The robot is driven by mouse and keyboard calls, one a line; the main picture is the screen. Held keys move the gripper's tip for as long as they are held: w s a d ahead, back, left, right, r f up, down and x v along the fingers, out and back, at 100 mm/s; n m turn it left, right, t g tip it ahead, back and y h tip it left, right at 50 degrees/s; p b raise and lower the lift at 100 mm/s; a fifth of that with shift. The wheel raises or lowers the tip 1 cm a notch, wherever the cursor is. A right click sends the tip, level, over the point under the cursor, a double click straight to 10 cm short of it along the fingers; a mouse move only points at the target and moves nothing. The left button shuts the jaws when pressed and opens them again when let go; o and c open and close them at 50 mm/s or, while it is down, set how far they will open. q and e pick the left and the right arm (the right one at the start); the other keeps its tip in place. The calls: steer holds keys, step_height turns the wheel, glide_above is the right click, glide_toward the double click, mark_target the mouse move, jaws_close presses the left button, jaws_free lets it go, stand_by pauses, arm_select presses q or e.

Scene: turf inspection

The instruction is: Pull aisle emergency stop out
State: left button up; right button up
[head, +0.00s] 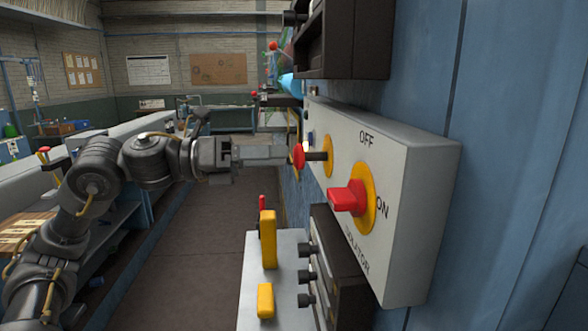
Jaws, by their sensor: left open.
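A grey control box (415,200) is fixed to the blue wall on the right. A red mushroom-shaped button (298,157) stands out from its face in front of a round yellow plate (327,156), with a short dark piece between them. My left gripper (292,152) reaches in from the left at the red button, its fingers open. The finger partly overlaps the button, and I cannot tell whether they touch. My right gripper is not in view.
A red isolator knob (348,197) on a yellow disc sits nearer on the same box, beside OFF and ON labels. Below is a pale panel (287,255) with yellow handles (268,238). A dark shelf unit (345,40) hangs above. The aisle floor (195,240) is clear.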

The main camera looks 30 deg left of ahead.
arm_select(q)
steer(key=b+v, duration=0.3)
steer(key=v, duration=0.3)
stand_by(0.5)
